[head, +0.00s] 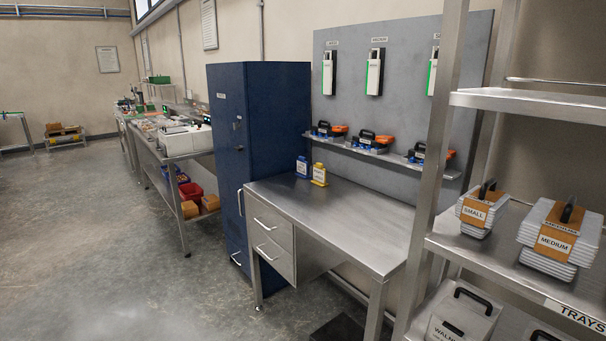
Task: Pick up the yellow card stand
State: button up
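The yellow card stand (319,175) stands upright at the back left of the steel desk (345,220), with a white card on its front. A similar blue card stand (302,167) is just left of it, with a small gap or touching; I cannot tell which. The yellow one is near the desk's rear edge, below the grey back panel. My gripper is not in view.
A tall blue cabinet (256,130) stands against the desk's left end. A narrow shelf (365,149) with orange and black devices hangs above the desk. A steel rack (432,200) with trays blocks the right side. Floor (120,240) at left is clear.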

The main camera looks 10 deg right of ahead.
aim_at(319, 174)
jog(key=i+j, duration=0.25)
jog(key=i, duration=0.2)
jog(key=i+j, duration=0.3)
jog(key=i+j+u, duration=0.1)
jog(key=i+j, duration=0.15)
jog(key=i, duration=0.3)
jog(key=i+j, duration=0.25)
jog(key=i, duration=0.2)
